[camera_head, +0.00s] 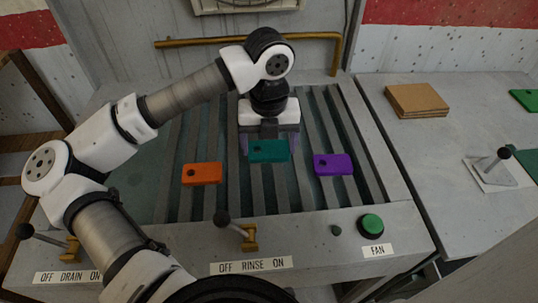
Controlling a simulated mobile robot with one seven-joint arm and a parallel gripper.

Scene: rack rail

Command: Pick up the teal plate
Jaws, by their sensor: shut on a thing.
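The teal plate (269,151) is a small flat block with a dark hole near its left end. It is over the middle of the slatted rack (205,135). My gripper (270,143) points down at it, with a finger showing at each end of the plate, and is shut on it. I cannot tell whether the plate touches the slats or is lifted off them. An orange plate (202,173) lies to its left and a purple plate (334,164) to its right, both apart from it.
Along the front are a rinse lever (235,229), a drain lever (48,238) and a green fan button (371,225). Brown boards (416,100), a lever on a plate (492,168) and green pieces (526,99) are on the right counter. A brass pipe (250,39) runs behind.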

